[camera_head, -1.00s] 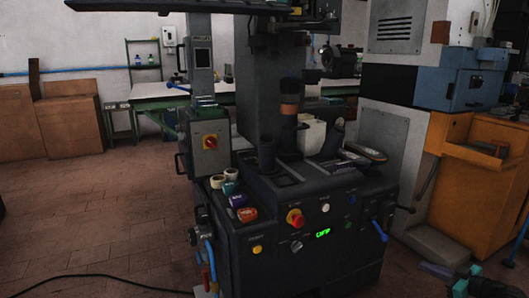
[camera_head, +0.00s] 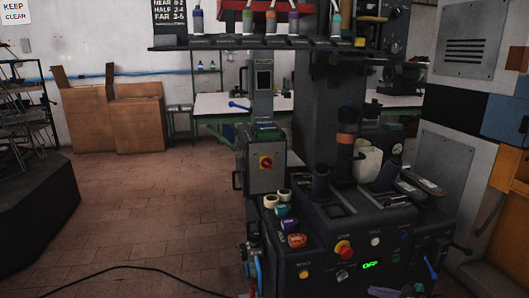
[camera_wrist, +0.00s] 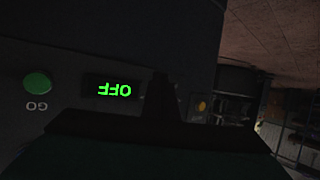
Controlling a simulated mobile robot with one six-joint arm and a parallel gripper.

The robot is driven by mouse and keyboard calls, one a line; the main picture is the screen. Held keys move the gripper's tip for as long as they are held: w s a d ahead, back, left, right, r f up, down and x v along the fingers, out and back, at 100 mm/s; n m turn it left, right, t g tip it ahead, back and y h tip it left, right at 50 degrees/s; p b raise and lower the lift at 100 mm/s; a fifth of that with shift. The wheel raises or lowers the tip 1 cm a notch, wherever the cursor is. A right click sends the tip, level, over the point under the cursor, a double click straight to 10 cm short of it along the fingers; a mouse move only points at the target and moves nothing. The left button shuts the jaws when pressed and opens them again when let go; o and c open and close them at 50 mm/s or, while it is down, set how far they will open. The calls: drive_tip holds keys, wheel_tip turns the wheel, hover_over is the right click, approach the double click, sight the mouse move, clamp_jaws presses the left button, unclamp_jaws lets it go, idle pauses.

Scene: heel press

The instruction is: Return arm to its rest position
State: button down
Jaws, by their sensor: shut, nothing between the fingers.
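My gripper (camera_wrist: 160,98) shows as a dark shape in the wrist view, its fingers together and nothing visible between them. Behind it is the dark panel of the heel press, with a green display (camera_wrist: 114,90) that reads OFF upside down, and a green GO button (camera_wrist: 38,83). In the head view the press (camera_head: 345,225) stands right of centre, its display (camera_head: 371,266) lit green. A red knob (camera_head: 344,249) and a yellow button (camera_head: 304,274) are on its front. My gripper is not clearly seen in the head view; a small purple and teal part shows at the bottom edge.
A grey control box (camera_head: 266,162) stands on the press's left side. A blue-handled lever (camera_head: 430,266) sticks out at its right. A dark cable (camera_head: 130,268) lies on the floor. The tiled floor at left is open.

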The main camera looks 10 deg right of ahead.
drive_tip(key=w+a+f+n+g+y+p, duration=0.2)
drive_tip(key=a+g+p, duration=0.3)
drive_tip(key=a, duration=1.4)
drive_tip(key=s+a+f+g+p, duration=0.2)
drive_tip(key=s+a+g+p, duration=0.15)
drive_tip(key=a, duration=0.55)
drive_tip(key=s+a+f+g+p, duration=0.1)
drive_tip(key=s+a+g+p, duration=0.1)
drive_tip(key=s+a+p, duration=0.5)
drive_tip(key=s+a+f+g+h+p, duration=0.2)
drive_tip(key=s+a+g+h+p, duration=0.25)
drive_tip(key=s+a, duration=0.8)
drive_tip(key=s+d+m+g+h+p, duration=0.1)
drive_tip(key=s+d+m+h, duration=0.3)
drive_tip(key=s+d+m, duration=0.4)
drive_tip(key=shift+s+d+f+m+g+h+p, duration=0.35)
drive_tip(key=shift+s+d+m+g+p, duration=0.15)
drive_tip(key=shift+d, duration=0.45)
